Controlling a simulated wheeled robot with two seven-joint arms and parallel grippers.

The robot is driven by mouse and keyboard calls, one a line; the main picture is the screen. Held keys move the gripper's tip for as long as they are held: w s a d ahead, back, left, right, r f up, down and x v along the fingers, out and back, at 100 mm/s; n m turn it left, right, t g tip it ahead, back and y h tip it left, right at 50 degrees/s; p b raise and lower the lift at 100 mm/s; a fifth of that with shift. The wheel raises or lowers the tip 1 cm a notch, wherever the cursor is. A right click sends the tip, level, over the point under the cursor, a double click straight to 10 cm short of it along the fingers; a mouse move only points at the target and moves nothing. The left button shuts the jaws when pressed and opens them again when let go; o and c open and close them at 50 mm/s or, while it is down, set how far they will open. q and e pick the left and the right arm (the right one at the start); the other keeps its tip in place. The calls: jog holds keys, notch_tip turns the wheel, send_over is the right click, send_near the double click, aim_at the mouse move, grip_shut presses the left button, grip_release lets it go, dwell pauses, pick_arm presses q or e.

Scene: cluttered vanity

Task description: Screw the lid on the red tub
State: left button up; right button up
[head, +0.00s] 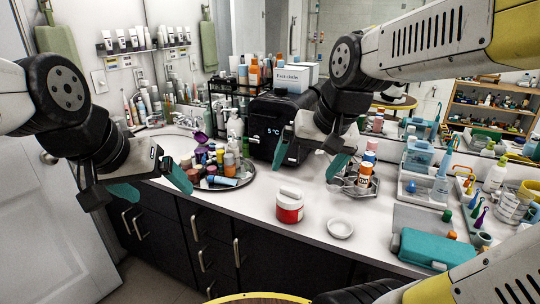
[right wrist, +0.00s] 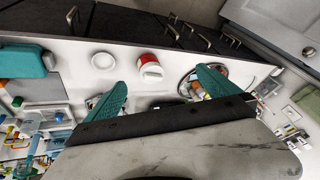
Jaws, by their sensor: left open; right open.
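The red tub (head: 289,210) stands upright on the white counter near its front edge. A white round top (head: 290,192) sits on it; I cannot tell whether it is seated. The tub also shows in the right wrist view (right wrist: 148,58), beyond and between the fingertips. A shallow white round piece (head: 340,228) lies flat on the counter to its right; I cannot tell if it is a lid or a dish. My right gripper (head: 311,160) is open and empty, above and behind the tub. My left gripper (head: 150,184) is open and empty, far left, in front of the counter.
A round tray (head: 208,186) crowded with small bottles stands left of the tub. A black box (head: 276,130) is behind. A metal tray (head: 350,188) with bottles lies at right. A teal case (head: 436,248) lies further right. Counter around the tub is clear.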

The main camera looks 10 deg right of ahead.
jog(key=w+f+m+g+h, duration=0.1)
jog(key=w+f+m+g, duration=0.3)
jog(key=w, duration=0.6)
jog(key=m+h, duration=0.2)
jog(key=m, duration=0.1)
send_over(290, 189)
jog(key=s, duration=0.1)
jog(key=f, duration=0.8)
jog(key=shift+s+a+f, duration=0.1)
jog(key=shift+a+f, duration=0.2)
jog(key=shift+f, duration=0.35)
jog(key=shift+w+d+f, duration=0.15)
jog(key=shift+w+f, duration=0.05)
jog(key=shift+f, duration=1.05)
jog(key=shift+w+d+f, duration=0.1)
jog(key=shift+w+f, duration=0.05)
jog(key=shift+f, duration=1.05)
jog(key=shift+w+d+f, duration=0.15)
jog(key=shift+w+f, duration=0.05)
jog(key=shift+f, duration=1.05)
jog(key=c, duration=1.5)
jog(key=m, duration=0.4)
jog(key=shift+h, duration=0.3)
